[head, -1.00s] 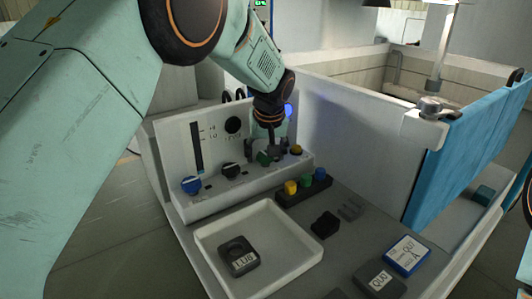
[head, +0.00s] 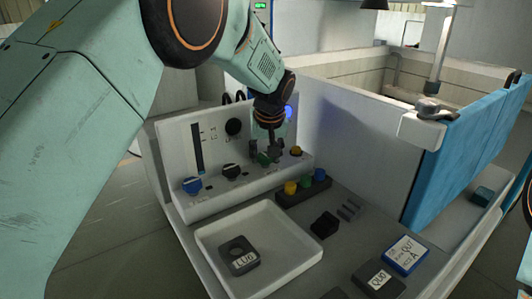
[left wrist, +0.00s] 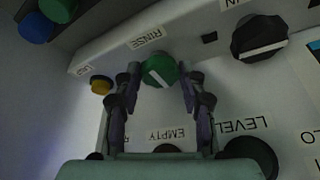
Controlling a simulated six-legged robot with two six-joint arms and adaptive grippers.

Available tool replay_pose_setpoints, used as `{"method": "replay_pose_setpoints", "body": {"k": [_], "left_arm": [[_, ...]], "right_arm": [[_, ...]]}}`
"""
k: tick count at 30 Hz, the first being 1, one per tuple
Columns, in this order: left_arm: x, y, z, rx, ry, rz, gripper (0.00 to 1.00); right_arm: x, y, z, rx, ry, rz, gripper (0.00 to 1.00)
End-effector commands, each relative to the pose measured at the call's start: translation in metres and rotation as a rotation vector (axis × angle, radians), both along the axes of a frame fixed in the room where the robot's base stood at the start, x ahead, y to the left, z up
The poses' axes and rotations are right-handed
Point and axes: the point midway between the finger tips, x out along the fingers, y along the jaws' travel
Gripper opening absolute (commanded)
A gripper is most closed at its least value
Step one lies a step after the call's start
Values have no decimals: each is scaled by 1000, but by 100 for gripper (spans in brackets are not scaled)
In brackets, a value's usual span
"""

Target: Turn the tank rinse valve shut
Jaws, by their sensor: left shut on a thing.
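The rinse valve is a green round knob (left wrist: 159,71) with a white pointer line, on the sloped face of the white control panel (left wrist: 230,90). A RINSE label (left wrist: 146,38) sits beside it. In the left wrist view the line slants from upper left to lower right. My left gripper (left wrist: 155,80) is shut on the green knob, one finger on each side. In the head view my left gripper (head: 265,152) comes down onto the panel, and the knob (head: 263,158) is partly hidden by its fingers. My right gripper is not in view.
Close to the green knob are a yellow knob (left wrist: 101,84) and a black knob (left wrist: 260,36). A blue knob (head: 191,185) is farther left. In front stand a block of coloured buttons (head: 304,188) and a white tray (head: 212,262) with a dark labelled block (head: 238,253).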

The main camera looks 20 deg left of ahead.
Motion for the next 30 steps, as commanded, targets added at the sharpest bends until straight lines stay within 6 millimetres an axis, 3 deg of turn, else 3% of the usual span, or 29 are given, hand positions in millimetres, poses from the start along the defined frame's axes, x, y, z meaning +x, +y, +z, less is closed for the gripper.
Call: {"method": "replay_pose_setpoints", "body": {"k": [8,21,30], "left_arm": [[0,2,6,-1,-2,-81,9],[0,7,8,-3,-6,-416,9],[2,9,6,-2,-12,-622,9]], "right_arm": [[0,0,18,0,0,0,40],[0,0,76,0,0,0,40],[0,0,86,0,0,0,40]]}}
